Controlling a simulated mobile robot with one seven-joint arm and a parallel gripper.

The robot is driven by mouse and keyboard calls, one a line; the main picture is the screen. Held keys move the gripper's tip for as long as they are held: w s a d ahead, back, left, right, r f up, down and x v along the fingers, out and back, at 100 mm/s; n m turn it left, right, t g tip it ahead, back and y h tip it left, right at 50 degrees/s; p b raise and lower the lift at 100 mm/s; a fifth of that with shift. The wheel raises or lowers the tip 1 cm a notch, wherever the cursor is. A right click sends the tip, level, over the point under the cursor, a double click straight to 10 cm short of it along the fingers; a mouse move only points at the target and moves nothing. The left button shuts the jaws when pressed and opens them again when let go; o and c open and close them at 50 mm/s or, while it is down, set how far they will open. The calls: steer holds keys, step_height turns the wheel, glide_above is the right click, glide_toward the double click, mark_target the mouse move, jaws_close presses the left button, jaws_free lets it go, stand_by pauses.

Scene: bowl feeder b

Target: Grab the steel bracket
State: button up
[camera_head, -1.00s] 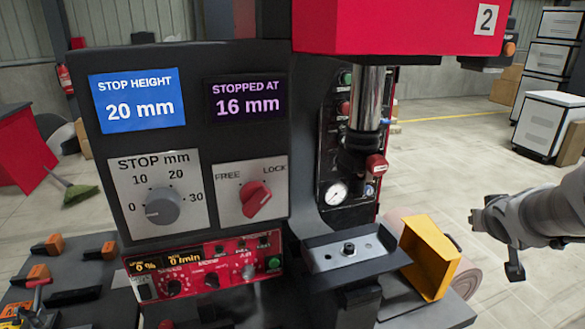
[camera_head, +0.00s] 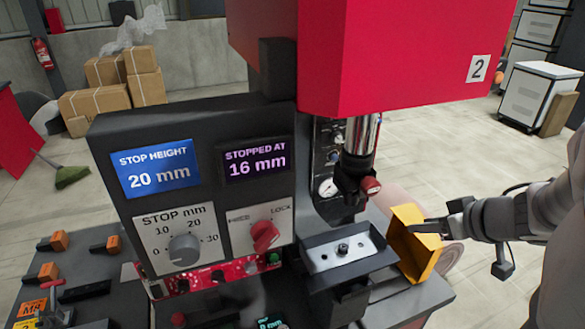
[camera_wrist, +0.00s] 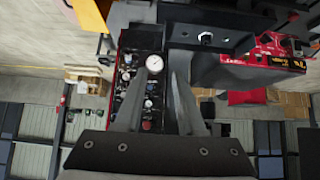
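A flat steel bracket (camera_head: 325,260), a grey plate with holes and a dark bolt-like piece on it, lies on the dark block under the press ram. My gripper (camera_head: 414,227) is to its right, over the upper part of the yellow guard-like bin (camera_head: 437,265), apart from the bracket. In the wrist view, my gripper's two fingers (camera_wrist: 158,72) stand apart with nothing seen between them but the background gauge. The dark block with a pale fitting (camera_wrist: 205,38) shows at the top of that view; I cannot tell the bracket clearly there.
The red press head (camera_head: 420,50) and its ram (camera_head: 361,138) hang above the bracket. The control box (camera_head: 200,130) stands to the left, with a stop knob (camera_head: 184,250) and a red lock knob (camera_head: 264,236).

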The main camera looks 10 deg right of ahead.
steer(key=b, duration=0.4)
glide_toward(379, 232)
steer(key=x, duration=0.3)
steer(key=d+x, duration=0.1)
steer(key=x, duration=0.1)
steer(key=shift+w+r, duration=0.2)
steer(key=shift+w, duration=0.05)
steer(key=b+x, duration=0.1)
steer(key=x, duration=0.2)
steer(key=b+x, duration=0.1)
steer(key=shift+a+f+b, duration=0.3)
steer(key=shift+a+f, duration=0.15)
steer(key=shift+f, duration=0.05)
steer(key=shift+w+f, duration=0.15)
steer(key=shift+w, duration=0.1)
jaws_close()
